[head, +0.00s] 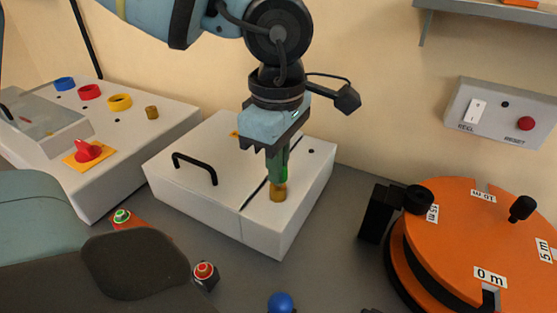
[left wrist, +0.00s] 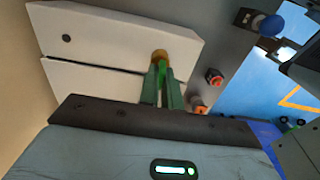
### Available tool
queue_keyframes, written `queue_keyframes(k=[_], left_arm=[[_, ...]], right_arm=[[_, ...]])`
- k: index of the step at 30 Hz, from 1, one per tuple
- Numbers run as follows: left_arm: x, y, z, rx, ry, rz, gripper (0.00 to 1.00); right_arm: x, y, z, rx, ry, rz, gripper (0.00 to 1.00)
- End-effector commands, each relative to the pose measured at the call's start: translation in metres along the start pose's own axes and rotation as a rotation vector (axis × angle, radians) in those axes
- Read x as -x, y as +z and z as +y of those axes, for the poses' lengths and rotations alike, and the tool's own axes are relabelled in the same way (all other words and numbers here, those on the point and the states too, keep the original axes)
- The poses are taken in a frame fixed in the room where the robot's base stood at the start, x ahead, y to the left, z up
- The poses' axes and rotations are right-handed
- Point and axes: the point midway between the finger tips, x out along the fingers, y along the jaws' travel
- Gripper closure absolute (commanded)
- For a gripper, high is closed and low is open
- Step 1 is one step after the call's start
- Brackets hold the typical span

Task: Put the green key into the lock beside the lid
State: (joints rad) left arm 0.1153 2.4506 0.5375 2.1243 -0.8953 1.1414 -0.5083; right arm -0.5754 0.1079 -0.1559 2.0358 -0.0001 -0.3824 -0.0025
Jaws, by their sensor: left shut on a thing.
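The white box (head: 190,198) in the middle has a lid with a black handle (head: 195,165). A brass lock (head: 278,192) stands on its top, right of the lid's seam; it also shows in the left wrist view (left wrist: 160,56). My left gripper (head: 277,176) points down right above the lock. It is shut on the green key (left wrist: 161,72), mostly hidden between the fingers. The key lines up with the lock and its lower end appears to meet it; I cannot tell how deep it sits. My right gripper is not in view.
A control panel (head: 130,140) with coloured rings and a red knob (head: 88,151) stands left. An orange disc (head: 475,235) stands right, a wall switch box (head: 500,112) above it. Several small buttons, one red (head: 205,271), and a blue ball (head: 280,302) are in front.

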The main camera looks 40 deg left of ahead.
Motion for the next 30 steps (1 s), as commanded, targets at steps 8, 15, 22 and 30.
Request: queue_keyframes(k=[8,15,22,30], left_arm=[[-0.006,0.0,0.0,0.0,0.0,0.0,1.0],[-0.005,0.0,0.0,0.0,0.001,0.0,0.69],[-0.005,0.0,0.0,0.0,0.0,0.0,0.69],[-0.005,0.0,0.0,0.0,0.0,0.0,0.69]], right_arm=[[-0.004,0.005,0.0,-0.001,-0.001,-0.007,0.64],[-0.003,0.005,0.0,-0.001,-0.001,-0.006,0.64],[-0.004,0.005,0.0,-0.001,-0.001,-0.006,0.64],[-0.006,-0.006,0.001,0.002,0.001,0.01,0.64]])
